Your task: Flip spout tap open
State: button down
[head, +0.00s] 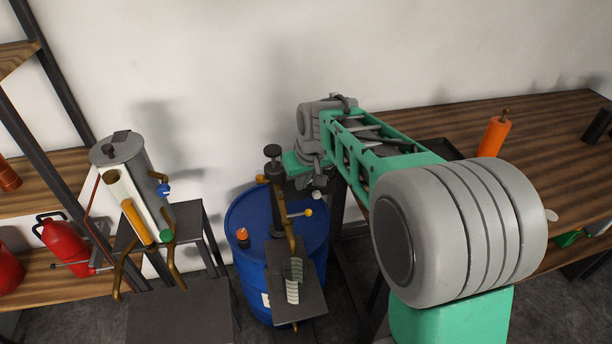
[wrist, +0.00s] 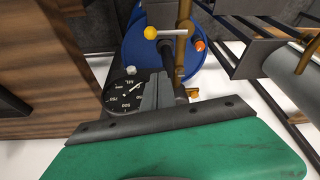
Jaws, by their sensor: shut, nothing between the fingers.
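A bronze spout pipe (head: 287,215) rises from the blue barrel (head: 318,240) in the head view. A short lever with a yellow ball end (head: 308,212) sticks out sideways from it, and I take this as the tap. In the wrist view the yellow ball (wrist: 150,32) and its pale rod meet the bronze pipe (wrist: 184,30) beyond my fingertips. My gripper (head: 318,194) is above and beside the lever, apparently apart from it. In the wrist view my gripper (wrist: 158,78) is shut and empty, with a dark pipe close on its right.
A round black gauge (wrist: 125,94) is close left of my fingers. A dark plate (head: 296,290) stands before the barrel. A grey cylinder (head: 130,160) with pipes and a blue-handled valve (head: 164,190) stands left. A wooden table (head: 560,125) is right.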

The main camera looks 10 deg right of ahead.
aim_at(299, 215)
jog(key=f, duration=0.1)
jog(key=s+f+p, duration=0.1)
jog(key=f, duration=0.1)
jog(key=s+f, duration=0.1)
jog(key=f, duration=0.1)
jog(key=shift+s+d+f, duration=0.1)
jog(key=shift+d, duration=0.15)
jog(key=shift+d, duration=0.2)
